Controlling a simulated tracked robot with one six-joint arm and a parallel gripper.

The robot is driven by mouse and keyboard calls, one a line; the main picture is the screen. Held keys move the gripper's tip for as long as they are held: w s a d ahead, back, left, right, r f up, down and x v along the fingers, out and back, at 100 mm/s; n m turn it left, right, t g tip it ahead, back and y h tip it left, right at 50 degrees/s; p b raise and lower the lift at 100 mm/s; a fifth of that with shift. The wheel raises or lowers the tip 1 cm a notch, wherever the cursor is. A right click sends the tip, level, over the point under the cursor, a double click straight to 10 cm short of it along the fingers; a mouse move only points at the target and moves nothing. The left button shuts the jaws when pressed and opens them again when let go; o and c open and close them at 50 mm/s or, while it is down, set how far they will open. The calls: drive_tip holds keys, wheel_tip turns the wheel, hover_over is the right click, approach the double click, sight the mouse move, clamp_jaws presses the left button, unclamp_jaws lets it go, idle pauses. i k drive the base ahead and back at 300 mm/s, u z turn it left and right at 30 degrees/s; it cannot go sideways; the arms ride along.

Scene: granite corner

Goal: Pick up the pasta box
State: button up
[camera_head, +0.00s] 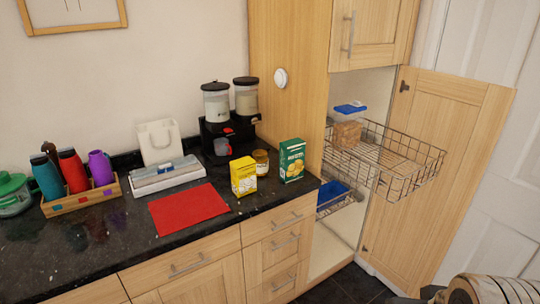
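Two upright cartons stand at the right end of the dark granite counter (95,262). One is a green box (292,160) with yellow pictures on its front, close to the counter's right end. The other is a smaller yellow box (243,176) with a pale picture, to its left and a little nearer the front edge. The print is too small to tell which one is the pasta box. Both stand free, with nothing gripping them. My gripper is not in view.
A jar (261,161) stands behind the boxes, near a twin-canister dispenser (230,115). A red mat (188,208) lies to the left. The open cabinet door (440,170) and pulled-out wire basket (390,165) stick out at right. Counter in front of the boxes is clear.

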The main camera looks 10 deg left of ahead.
sight(292, 151)
drive_tip(key=u, duration=0.35)
drive_tip(key=i, duration=0.65)
drive_tip(key=u, duration=0.95)
drive_tip(key=i, duration=0.8)
drive_tip(key=u, duration=0.4)
